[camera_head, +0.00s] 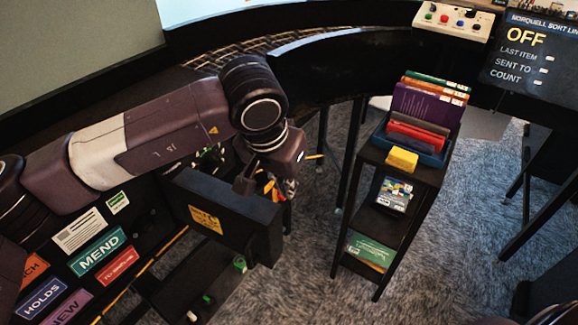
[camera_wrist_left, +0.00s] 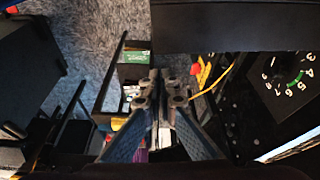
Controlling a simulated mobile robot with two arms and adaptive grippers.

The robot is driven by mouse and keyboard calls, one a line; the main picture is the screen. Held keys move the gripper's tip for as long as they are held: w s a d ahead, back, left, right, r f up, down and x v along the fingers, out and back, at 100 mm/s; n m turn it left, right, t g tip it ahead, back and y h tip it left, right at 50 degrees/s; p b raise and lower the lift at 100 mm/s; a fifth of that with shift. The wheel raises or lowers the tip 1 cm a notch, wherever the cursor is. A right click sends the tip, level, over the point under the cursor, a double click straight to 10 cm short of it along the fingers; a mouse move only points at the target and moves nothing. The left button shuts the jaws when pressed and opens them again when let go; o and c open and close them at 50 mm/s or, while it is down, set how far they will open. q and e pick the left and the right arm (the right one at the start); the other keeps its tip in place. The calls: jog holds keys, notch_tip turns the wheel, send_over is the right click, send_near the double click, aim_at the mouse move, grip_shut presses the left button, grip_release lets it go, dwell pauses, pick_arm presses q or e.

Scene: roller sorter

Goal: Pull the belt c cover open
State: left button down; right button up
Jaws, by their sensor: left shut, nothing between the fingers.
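The cover (camera_head: 235,208) is a dark panel with a yellow label on its face. It stands out from the dark labelled cabinet front at an angle. I cannot read a belt letter on it. In the left wrist view, a dark panel (camera_wrist_left: 232,25) that looks like the cover's edge crosses the top. My left gripper (camera_head: 288,186) is at the far right end of the cover, partly hidden behind it. The left wrist view shows its fingers (camera_wrist_left: 160,85) shut and empty, just below the panel; I cannot tell whether they touch it. My right gripper is not in view.
A narrow black shelf (camera_head: 421,172) with books, a blue bin and a yellow block stands right of the cover. A numbered dial (camera_wrist_left: 285,75) shows in the wrist view. Grey carpet (camera_head: 315,245) lies clear between cover and shelf.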

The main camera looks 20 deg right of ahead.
aim_at(266, 225)
pick_arm(q)
jog(key=shift+s+a+p, duration=0.3)
jog(key=shift+s+a, duration=0.45)
jog(key=shift+m, duration=0.5)
jog(key=s+a+b, duration=0.2)
jog(key=b, duration=0.1)
jog(key=s+a+b, duration=0.2)
jog(key=s+b, duration=0.1)
jog(key=b, duration=0.1)
jog(key=shift+a+f+b, duration=0.1)
jog(key=shift+f+b, duration=0.1)
jog(key=shift+b, duration=0.1)
jog(key=shift+s+a+r, duration=0.15)
jog(key=shift+s+a, duration=0.1)
jog(key=shift+s, duration=0.05)
